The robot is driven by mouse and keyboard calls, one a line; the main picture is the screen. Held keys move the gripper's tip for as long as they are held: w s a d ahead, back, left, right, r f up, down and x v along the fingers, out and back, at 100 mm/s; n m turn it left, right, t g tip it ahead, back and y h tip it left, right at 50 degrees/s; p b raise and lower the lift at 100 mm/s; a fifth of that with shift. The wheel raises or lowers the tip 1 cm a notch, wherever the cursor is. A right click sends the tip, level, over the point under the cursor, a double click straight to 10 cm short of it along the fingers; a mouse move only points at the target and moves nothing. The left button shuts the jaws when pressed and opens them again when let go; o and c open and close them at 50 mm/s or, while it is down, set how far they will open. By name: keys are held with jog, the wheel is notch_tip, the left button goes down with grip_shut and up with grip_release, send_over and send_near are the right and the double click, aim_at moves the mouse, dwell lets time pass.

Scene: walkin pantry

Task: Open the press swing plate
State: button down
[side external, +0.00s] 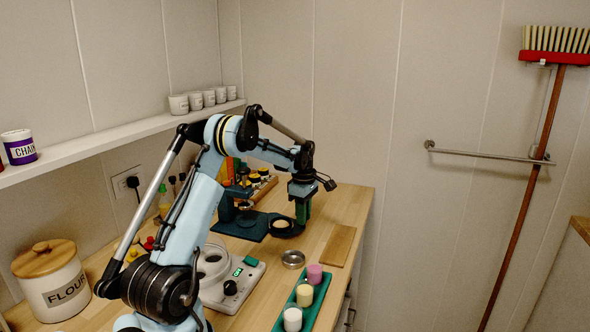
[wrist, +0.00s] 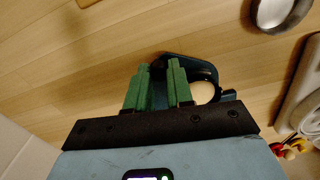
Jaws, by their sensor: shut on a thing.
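The press (side external: 240,224) is dark teal and stands on the wooden counter near the wall, with an upright column and a flat base. Its swing plate (side external: 287,235) is a dark ring with a pale round centre, at the right end of the base. It also shows in the wrist view as a dark teal ring (wrist: 190,63) just right of the fingers. My gripper (side external: 302,218) points down at the ring's right edge. In the wrist view its green fingers (wrist: 158,65) are shut on a dark part of the swing plate. The fingers partly hide the gripped part.
A metal ring dish (side external: 293,259), a wooden board (side external: 342,245) and a green tray (side external: 309,309) with pink, yellow and white cylinders lie in front. A white device (side external: 243,286) with a display stands beside my arm. The counter's right edge is near the board.

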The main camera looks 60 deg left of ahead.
dwell(0.4)
jog(key=c, duration=1)
grip_release()
notch_tip(320, 180, up, 12)
jog(key=shift+r, duration=0.1)
